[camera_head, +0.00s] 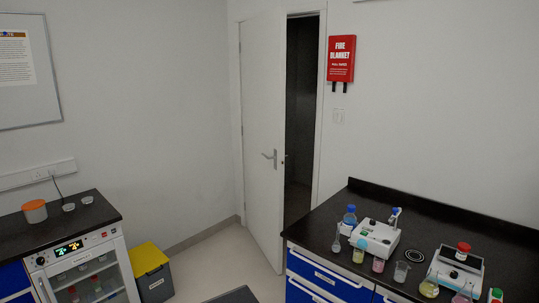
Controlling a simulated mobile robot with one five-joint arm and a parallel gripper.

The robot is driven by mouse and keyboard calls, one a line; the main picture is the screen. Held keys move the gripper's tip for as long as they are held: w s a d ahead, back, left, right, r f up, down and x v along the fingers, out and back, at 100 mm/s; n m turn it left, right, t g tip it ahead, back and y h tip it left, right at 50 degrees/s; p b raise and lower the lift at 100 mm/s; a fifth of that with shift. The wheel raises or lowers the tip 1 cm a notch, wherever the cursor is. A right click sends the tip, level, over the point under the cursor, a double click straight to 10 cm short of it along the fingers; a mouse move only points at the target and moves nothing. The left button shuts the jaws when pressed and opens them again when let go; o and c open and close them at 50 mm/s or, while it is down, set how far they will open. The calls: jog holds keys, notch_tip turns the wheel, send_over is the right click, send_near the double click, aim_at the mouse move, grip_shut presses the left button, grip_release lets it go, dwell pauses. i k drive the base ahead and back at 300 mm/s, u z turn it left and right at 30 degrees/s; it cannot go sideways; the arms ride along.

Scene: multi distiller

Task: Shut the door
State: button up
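The white door (262,130) stands partly open at the back of the room, in the middle of the head view. A dark gap (301,110) shows between its right edge and the white door frame (321,100). A silver lever handle (270,157) sits on the door's face, near its right edge. No gripper is clearly seen in this view, so I cannot place it relative to the door.
A black-topped bench (430,225) with blue drawers, glassware and instruments stands at the right, near the doorway. A yellow-lidded bin (152,272) and a glass-fronted cabinet (85,275) are at the left. Pale floor (215,262) is clear before the door. A dark flat shape (233,295) shows at the bottom edge.

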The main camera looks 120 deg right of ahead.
aim_at(263, 43)
jog(key=z, duration=1.15)
jog(key=k, duration=0.15)
jog(key=z, duration=3)
jog(key=k, duration=0.8)
jog(key=u, duration=0.2)
jog(key=i, duration=2.95)
jog(key=u, duration=0.95)
jog(key=i, duration=1.2)
jog(key=u, duration=0.5)
